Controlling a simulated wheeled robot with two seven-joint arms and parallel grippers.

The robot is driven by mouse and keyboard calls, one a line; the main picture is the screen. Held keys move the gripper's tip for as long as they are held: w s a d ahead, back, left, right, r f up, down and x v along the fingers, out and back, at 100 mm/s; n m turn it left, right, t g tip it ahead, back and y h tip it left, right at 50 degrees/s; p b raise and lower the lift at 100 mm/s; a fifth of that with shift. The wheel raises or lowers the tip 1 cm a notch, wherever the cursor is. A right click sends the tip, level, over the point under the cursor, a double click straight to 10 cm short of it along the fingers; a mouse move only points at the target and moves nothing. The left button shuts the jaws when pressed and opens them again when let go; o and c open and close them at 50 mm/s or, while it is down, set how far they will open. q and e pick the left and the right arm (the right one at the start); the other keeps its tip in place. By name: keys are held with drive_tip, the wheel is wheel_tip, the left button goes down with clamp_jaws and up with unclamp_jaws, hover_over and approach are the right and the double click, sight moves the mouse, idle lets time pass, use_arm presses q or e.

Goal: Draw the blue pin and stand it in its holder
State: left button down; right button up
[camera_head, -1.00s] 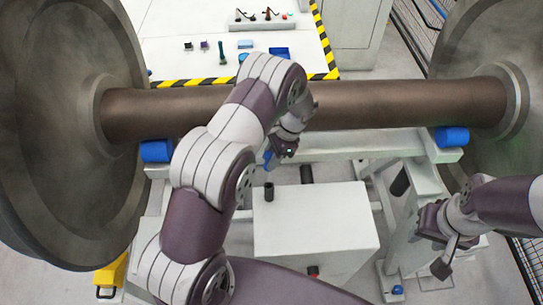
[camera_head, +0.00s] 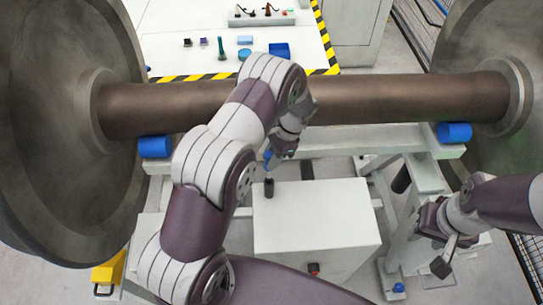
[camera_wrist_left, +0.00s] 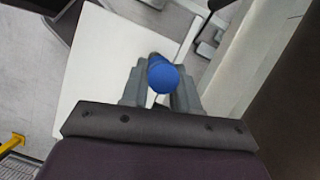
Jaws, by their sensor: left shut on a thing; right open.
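The blue pin (camera_head: 267,157) is in my left gripper (camera_head: 275,152), above the front of the axle's support frame. In the left wrist view the pin's round blue head (camera_wrist_left: 163,77) sits between the two grey fingers (camera_wrist_left: 160,90), which are shut on it. A dark cylindrical holder (camera_head: 269,188) stands on top of the white box (camera_head: 320,225). The pin's lower end is just over the holder; I cannot tell whether it has entered. My right gripper (camera_head: 445,257) is open and empty at the right, away from the box.
The brown axle (camera_head: 400,103) with its large wheels spans the scene behind my left gripper, with blue blocks (camera_head: 155,147) under it. A table (camera_head: 180,55) with small parts stands behind. A yellow object (camera_head: 108,272) lies at lower left.

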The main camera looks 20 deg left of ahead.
use_arm(q)
drive_tip(key=shift+f+b, duration=0.95)
drive_tip(key=shift+f, duration=0.4)
drive_tip(key=c, duration=0.8)
unclamp_jaws()
drive_tip(key=shift+r, duration=0.15)
drive_tip(key=p+v, duration=1.1)
drive_tip(key=v, duration=0.1)
drive_tip(key=shift+w+d+r+p, duration=0.1)
drive_tip(key=shift+r+p, duration=0.1)
drive_tip(key=shift+p, duration=0.2)
